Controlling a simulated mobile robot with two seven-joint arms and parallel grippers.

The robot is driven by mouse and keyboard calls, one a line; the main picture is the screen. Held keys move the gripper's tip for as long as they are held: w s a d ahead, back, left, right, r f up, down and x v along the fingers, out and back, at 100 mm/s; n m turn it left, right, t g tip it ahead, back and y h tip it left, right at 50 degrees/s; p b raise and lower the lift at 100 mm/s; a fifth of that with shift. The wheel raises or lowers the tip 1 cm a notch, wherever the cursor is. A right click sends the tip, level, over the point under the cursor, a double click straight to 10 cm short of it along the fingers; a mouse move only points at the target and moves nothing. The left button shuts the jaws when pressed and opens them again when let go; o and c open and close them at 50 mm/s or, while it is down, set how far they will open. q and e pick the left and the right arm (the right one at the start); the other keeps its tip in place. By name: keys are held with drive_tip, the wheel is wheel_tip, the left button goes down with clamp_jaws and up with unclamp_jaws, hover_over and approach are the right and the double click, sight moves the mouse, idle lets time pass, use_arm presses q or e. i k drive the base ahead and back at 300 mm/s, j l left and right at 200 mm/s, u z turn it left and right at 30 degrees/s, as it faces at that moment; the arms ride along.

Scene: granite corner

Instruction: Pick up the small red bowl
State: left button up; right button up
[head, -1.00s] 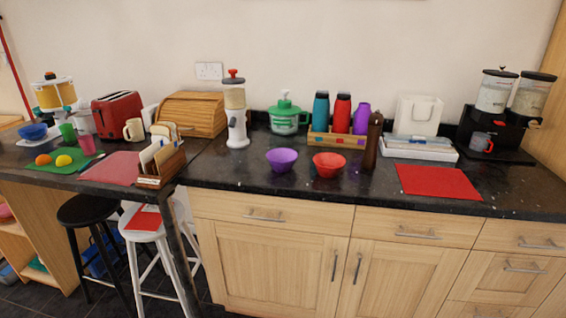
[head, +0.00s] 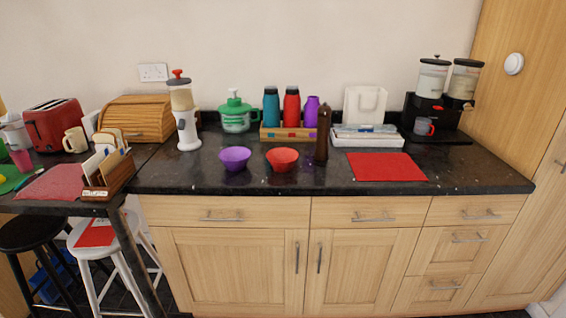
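The small red bowl (head: 282,160) stands upright on the dark granite counter (head: 222,184), near the middle of the head view. A purple bowl (head: 235,158) of similar size stands just to its left, with a small gap between them. A tall dark brown pepper mill (head: 322,136) stands close to its right. The inside of the red bowl looks empty. Neither of my grippers is in the head view.
A wooden crate (head: 286,133) with several bottles stands behind the bowls. A red mat (head: 387,167) lies to the right. A letter rack (head: 109,176) stands at the left corner. The counter in front of the bowls is clear.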

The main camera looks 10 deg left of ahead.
sight(281, 160)
drive_tip(key=i+j, duration=0.1)
drive_tip(key=j, duration=0.25)
drive_tip(key=i+j, duration=0.1)
drive_tip(key=j, duration=0.3)
drive_tip(key=i+j, duration=0.1)
drive_tip(key=j, duration=0.25)
drive_tip(key=i+j, duration=0.1)
drive_tip(key=j, duration=0.25)
drive_tip(key=i+j, duration=0.1)
drive_tip(key=j, duration=0.3)
